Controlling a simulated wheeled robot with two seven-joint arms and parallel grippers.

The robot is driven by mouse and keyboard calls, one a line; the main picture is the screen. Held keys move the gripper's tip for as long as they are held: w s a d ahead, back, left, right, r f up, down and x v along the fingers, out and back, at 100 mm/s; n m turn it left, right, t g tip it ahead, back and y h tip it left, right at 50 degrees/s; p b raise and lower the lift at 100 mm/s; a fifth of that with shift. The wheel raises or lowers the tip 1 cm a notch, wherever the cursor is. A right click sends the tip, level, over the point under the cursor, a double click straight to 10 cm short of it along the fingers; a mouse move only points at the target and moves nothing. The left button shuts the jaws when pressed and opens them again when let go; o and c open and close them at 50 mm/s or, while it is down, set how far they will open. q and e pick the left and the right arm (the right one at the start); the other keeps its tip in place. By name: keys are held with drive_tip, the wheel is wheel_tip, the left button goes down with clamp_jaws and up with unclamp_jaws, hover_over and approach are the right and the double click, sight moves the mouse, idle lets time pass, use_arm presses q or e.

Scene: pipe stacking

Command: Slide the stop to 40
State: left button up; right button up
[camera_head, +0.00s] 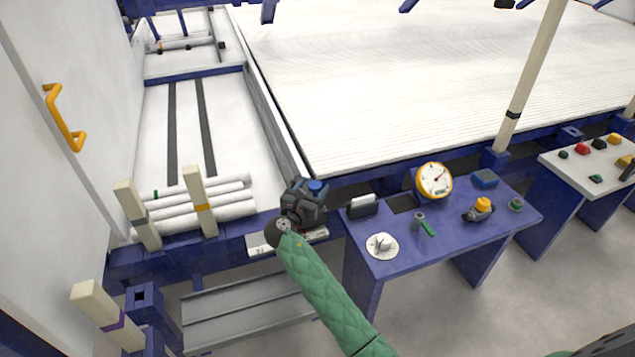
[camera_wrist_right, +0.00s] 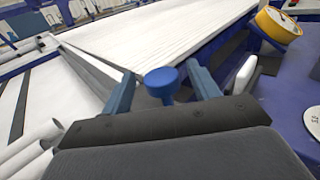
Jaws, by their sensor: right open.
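The stop shows as a round blue knob (camera_head: 317,186) at the front edge of the white slatted bed. It also shows in the right wrist view (camera_wrist_right: 162,82). A white scale strip (camera_head: 258,250) with dark marks runs along the front rail below it; its numbers are too small to read, and my arm covers its middle. My right gripper (camera_head: 306,196) is over the rail at the knob. In the right wrist view its two blue fingers (camera_wrist_right: 162,92) are open, one on each side of the knob, with gaps showing. My left gripper is out of view.
White pipes (camera_head: 205,208) lie left, behind cream posts (camera_head: 200,200). A blue table (camera_head: 460,240) stands right, with a yellow gauge (camera_head: 434,180), a white dial (camera_head: 382,245) and a black-and-white block (camera_head: 362,205). A grey trough (camera_head: 235,312) sits below the rail.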

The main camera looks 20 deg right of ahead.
drive_tip(key=shift+x, duration=1.75)
drive_tip(key=shift+c, duration=0.4)
clamp_jaws()
drive_tip(key=shift+s+a+r+p, duration=0.1)
drive_tip(key=shift+a+r+p, duration=0.05)
drive_tip(key=shift+a+p, duration=0.45)
drive_tip(key=a+p, duration=0.2)
drive_tip(key=a, duration=0.1)
drive_tip(key=shift+a, duration=0.5)
drive_tip(key=shift+o, duration=0.4)
unclamp_jaws()
